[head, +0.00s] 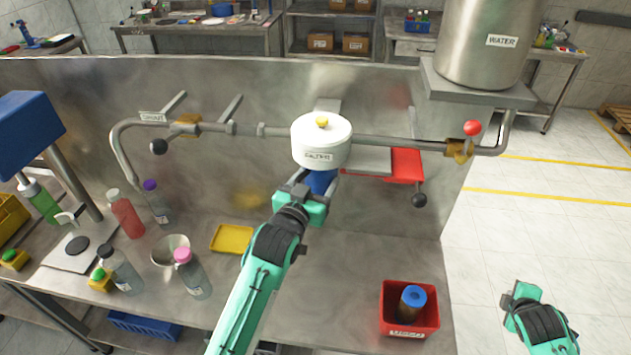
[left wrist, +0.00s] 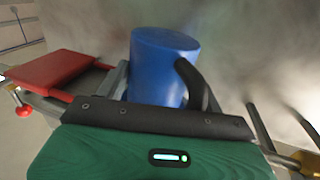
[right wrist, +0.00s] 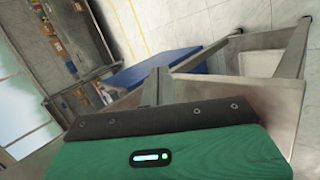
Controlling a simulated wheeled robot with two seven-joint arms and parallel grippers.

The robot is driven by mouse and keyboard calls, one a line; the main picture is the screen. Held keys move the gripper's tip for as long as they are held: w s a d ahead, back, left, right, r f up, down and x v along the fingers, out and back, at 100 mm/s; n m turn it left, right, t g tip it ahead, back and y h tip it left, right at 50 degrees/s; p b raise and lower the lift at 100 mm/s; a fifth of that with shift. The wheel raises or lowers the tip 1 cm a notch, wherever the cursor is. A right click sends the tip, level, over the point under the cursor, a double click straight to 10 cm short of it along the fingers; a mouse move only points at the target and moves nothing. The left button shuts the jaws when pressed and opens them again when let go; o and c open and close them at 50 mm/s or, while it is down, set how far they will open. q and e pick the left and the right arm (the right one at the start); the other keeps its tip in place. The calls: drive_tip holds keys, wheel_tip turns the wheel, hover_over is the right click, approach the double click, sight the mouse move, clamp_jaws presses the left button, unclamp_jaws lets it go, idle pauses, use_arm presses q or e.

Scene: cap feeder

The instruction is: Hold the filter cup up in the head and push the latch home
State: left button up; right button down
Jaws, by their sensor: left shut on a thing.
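The white filter head (head: 322,148) sits on the pipe in the middle of the head view, with a yellow button on top. The blue filter cup (head: 320,182) is upright under it; in the left wrist view the cup (left wrist: 163,65) stands between my fingers. My left gripper (head: 308,185) is shut on the cup. Whether the cup is fully seated cannot be told. The red latch plate (head: 408,164) lies right of the head beside a grey plate; it also shows in the left wrist view (left wrist: 58,70). My right gripper (head: 515,296) is shut and empty, right of the bench.
A red bin (head: 425,326) holds a brown cartridge with a blue end. Bottles, a funnel (head: 170,250) and a yellow tray (head: 232,239) stand on the left of the bench. A red-knobbed valve (head: 471,129) is on the pipe at right. Bench space before the bin is clear.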

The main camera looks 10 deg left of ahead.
drive_tip(key=s+a+r+n+t+y, duration=0.3)
drive_tip(key=s+a+r+t+y, duration=0.15)
drive_tip(key=a+r, duration=0.8)
drive_tip(key=s+a+r+n+t+y, duration=0.4)
drive_tip(key=a+r, duration=0.6)
drive_tip(key=r, duration=0.5)
drive_tip(key=x, duration=1)
drive_tip(key=shift+w+f, duration=0.3)
drive_tip(key=shift+w, duration=0.1)
drive_tip(key=shift+a+y, duration=0.15)
drive_tip(key=shift+y, duration=0.1)
